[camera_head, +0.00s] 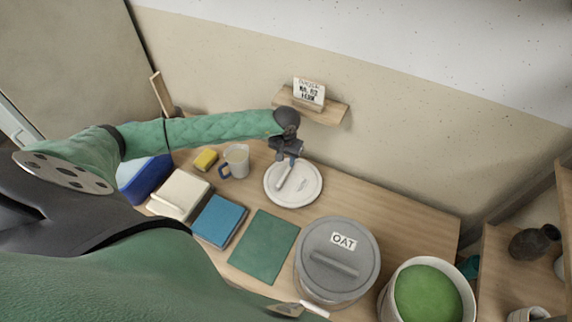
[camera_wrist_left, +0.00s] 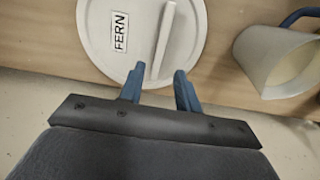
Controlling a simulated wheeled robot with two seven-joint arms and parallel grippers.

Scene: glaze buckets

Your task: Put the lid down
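The round white lid (camera_head: 305,192) lies at the back of the wooden table and looks flat on its top. In the left wrist view the lid (camera_wrist_left: 100,40) shows a FERN label and a straight bar handle (camera_wrist_left: 164,45). My left gripper (camera_head: 291,161) is at the lid's wall side. In the left wrist view its blue fingers (camera_wrist_left: 159,78) are apart, with the handle's near end between their tips and gaps on both sides. An open bucket of green glaze (camera_head: 428,295) stands at the lower right.
A grey OAT-lidded bucket (camera_head: 338,255) stands in front of the lid. A mug (camera_head: 237,160), yellow sponge (camera_head: 205,159), blue book (camera_head: 219,220) and green mat (camera_head: 264,246) lie leftward. A wall shelf (camera_head: 328,112) is behind. Table right of the lid is clear.

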